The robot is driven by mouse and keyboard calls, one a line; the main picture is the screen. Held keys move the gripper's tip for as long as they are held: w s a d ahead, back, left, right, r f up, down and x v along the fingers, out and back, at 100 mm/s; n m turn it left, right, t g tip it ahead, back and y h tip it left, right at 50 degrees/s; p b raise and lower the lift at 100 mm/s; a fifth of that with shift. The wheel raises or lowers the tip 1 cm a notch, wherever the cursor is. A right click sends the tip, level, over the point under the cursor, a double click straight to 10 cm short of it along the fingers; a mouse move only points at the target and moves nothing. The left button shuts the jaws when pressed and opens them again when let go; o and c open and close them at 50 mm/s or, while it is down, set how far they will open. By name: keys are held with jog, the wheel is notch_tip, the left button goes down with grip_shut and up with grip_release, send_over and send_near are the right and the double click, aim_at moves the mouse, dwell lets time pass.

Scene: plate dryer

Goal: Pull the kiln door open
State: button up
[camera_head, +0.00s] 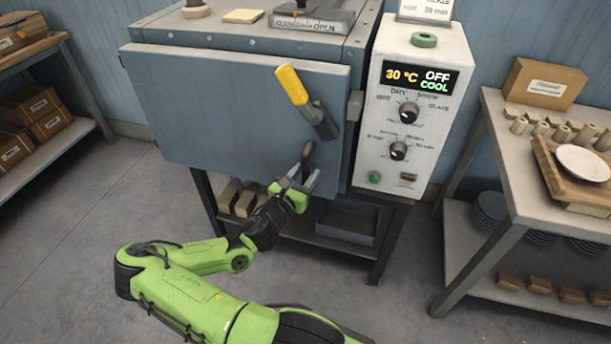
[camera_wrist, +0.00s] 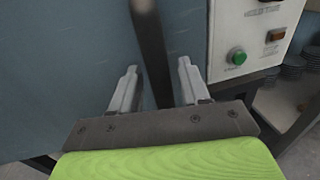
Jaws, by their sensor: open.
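The kiln door (camera_head: 220,105) is a blue-grey panel on the front of the kiln (camera_head: 240,35); it looks closed. A lever with a yellow grip (camera_head: 292,85) is on its right part, tilted up to the left from a dark mount. Below it is a dark upright bar handle (camera_head: 307,152). My gripper (camera_head: 298,177) is open at the lower end of this bar. In the wrist view the bar (camera_wrist: 152,50) runs between the two fingers of my gripper (camera_wrist: 157,82), with visible gaps on both sides.
A white control box (camera_head: 410,100) reading 30 °C, OFF and COOL stands right of the door. A shelf table (camera_head: 500,150) with plates is at right, another shelf (camera_head: 40,45) with boxes at left. The floor (camera_head: 90,240) in front of the kiln's left side is clear.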

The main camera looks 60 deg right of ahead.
jog(key=shift+d, duration=0.3)
jog(key=shift+c, duration=0.4)
grip_shut()
jog(key=shift+a, duration=0.1)
